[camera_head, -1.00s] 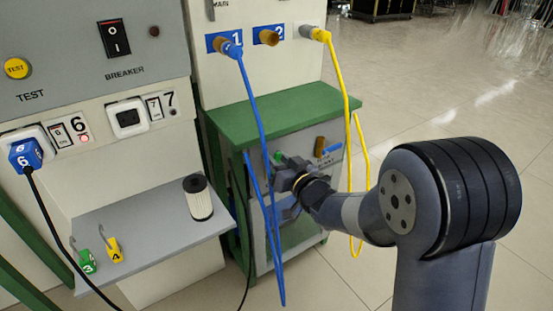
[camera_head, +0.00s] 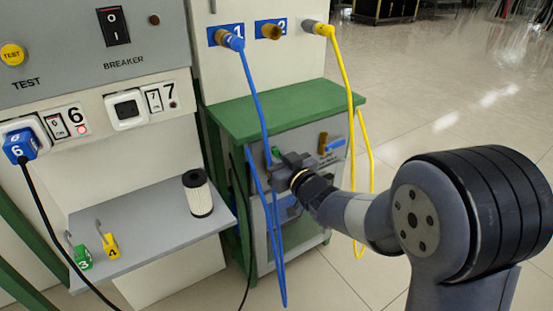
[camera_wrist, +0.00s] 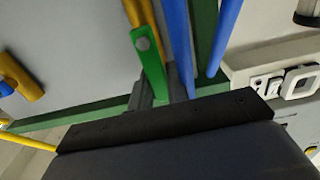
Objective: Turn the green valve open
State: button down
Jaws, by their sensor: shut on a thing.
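The green valve's handle (camera_wrist: 151,66) is a flat green lever with a round grey bolt, set on a brass pipe (camera_wrist: 133,12) in the wrist view. In the head view only a small green part (camera_head: 275,151) shows above my gripper (camera_head: 277,168), at the front of the green-topped cabinet (camera_head: 300,110). My gripper is shut on the lever's free end, and its fingers (camera_wrist: 158,92) hide that end in the wrist view. The lever lies at a slant to the pipe there.
A second valve with a blue handle (camera_head: 334,146) sits to the right on the same panel. A blue hose (camera_head: 255,95) hangs close by my gripper, and a yellow hose (camera_head: 345,85) hangs right of it. A shelf holds a filter cylinder (camera_head: 198,193). Open floor lies right.

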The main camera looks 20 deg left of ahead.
jog(key=c, duration=1.4)
grip_release()
jog(key=shift+o, duration=0.2)
jog(key=p+v, duration=0.2)
jog(key=v, duration=0.8)
jog(key=shift+s+d, duration=0.25)
jog(key=shift+s, duration=0.1)
jog(key=b+x, duration=0.2)
jog(key=x, duration=0.9)
jog(key=shift+w+f, duration=0.1)
jog(key=shift+w+d+m+p, duration=0.1)
jog(key=shift+d+m+p, duration=0.15)
jog(key=shift+p, duration=0.35)
jog(key=shift+w+m, duration=0.1)
jog(key=shift+m, duration=0.35)
